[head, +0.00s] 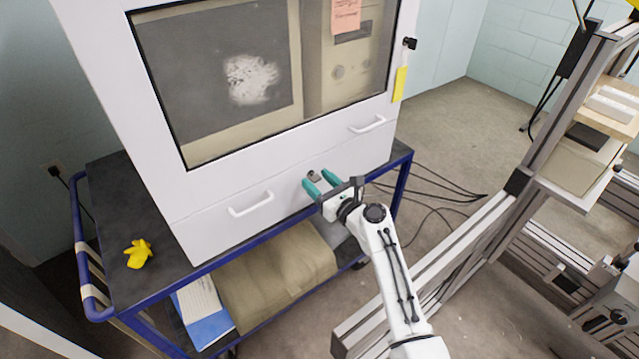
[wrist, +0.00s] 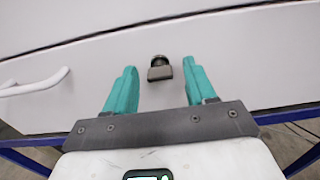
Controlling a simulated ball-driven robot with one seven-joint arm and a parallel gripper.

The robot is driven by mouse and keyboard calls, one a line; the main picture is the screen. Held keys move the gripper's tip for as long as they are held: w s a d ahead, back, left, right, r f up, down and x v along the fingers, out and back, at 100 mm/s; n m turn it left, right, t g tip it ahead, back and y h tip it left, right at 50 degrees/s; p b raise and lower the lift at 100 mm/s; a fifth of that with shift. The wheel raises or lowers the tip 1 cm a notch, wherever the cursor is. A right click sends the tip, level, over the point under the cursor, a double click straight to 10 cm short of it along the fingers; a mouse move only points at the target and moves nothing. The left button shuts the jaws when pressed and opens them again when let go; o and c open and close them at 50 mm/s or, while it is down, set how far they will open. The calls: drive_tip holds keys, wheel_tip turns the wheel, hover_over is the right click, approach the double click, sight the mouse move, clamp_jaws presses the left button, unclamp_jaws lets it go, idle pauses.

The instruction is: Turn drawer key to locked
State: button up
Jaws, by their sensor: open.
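The drawer key (wrist: 159,72) is a small dark metal key in a round lock on the white drawer front (wrist: 80,75). In the head view the key (head: 313,176) shows small beside the teal fingers. My gripper (wrist: 160,88) is open, with one teal finger on each side of the key and clear gaps to both. The key looks to be at or just beyond the fingertips, and I see no contact. In the head view my gripper (head: 321,182) reaches the drawer front from the lower right. The drawer's white handle (head: 251,204) is left of the lock.
The white cabinet (head: 150,170) has a window and an upper handle (head: 367,124). It stands on a blue-framed cart (head: 140,307). A yellow object (head: 138,253) lies on the cart's left end. A metal frame (head: 480,220) stands to the right, with cables on the floor between.

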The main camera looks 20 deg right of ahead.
clamp_jaws()
idle(0.6)
drive_tip(key=shift+n, duration=0.3)
drive_tip(key=n+b, duration=0.7)
drive_tip(key=n, duration=0.6)
drive_tip(key=shift+f, duration=0.2)
drive_tip(key=shift+r+n+b, duration=0.1)
drive_tip(key=shift+n+b, duration=1.25)
drive_tip(key=shift+n, duration=0.75)
